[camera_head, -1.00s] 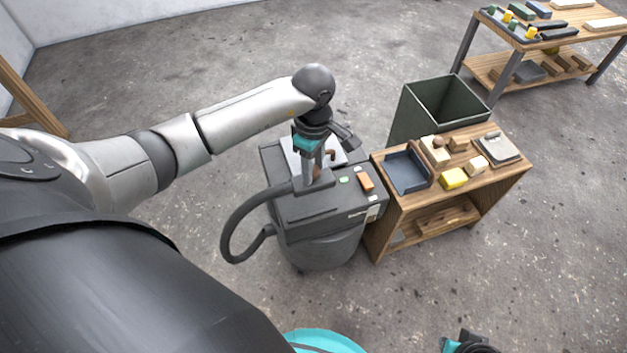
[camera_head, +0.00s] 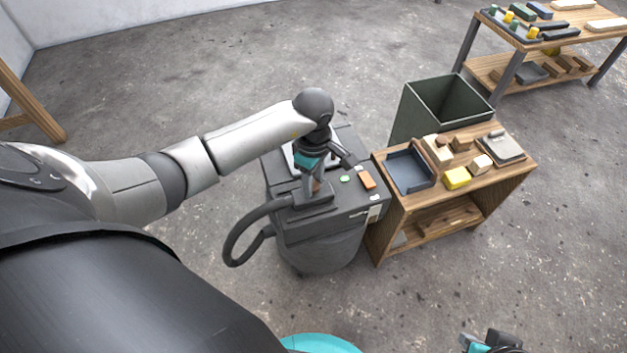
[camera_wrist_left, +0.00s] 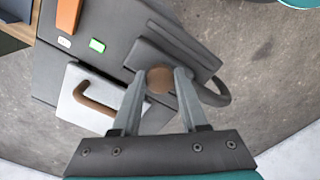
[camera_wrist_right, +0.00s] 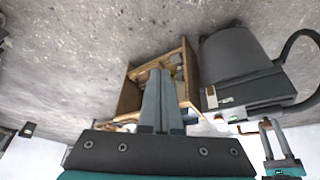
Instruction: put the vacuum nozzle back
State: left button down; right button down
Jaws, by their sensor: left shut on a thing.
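The vacuum nozzle (camera_head: 318,198) is a dark flat block with a thick black hose and a round brown grip. My left gripper (camera_head: 312,186) is shut on the grip from above; the left wrist view shows the grip between its fingertips (camera_wrist_left: 160,80). The nozzle (camera_wrist_left: 185,52) is at the hose-side edge of the grey vacuum's top (camera_head: 335,222). I cannot tell whether it rests there or hovers just above. My right gripper (camera_wrist_right: 160,98) has its fingers together, with nothing visible between them; in the head view only part of it shows at the bottom edge.
A white plate with a brown handle (camera_wrist_left: 82,92) lies on the vacuum top near a green button (camera_head: 345,179) and an orange block (camera_head: 367,178). A wooden bench (camera_head: 480,182) with a tray and blocks stands close on the right, a dark bin (camera_head: 420,113) behind it. Floor is clear in front.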

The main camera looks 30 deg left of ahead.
pick_arm(q)
jog(key=shift+f, duration=0.15)
jog(key=shift+c, duration=2.2)
grip_release()
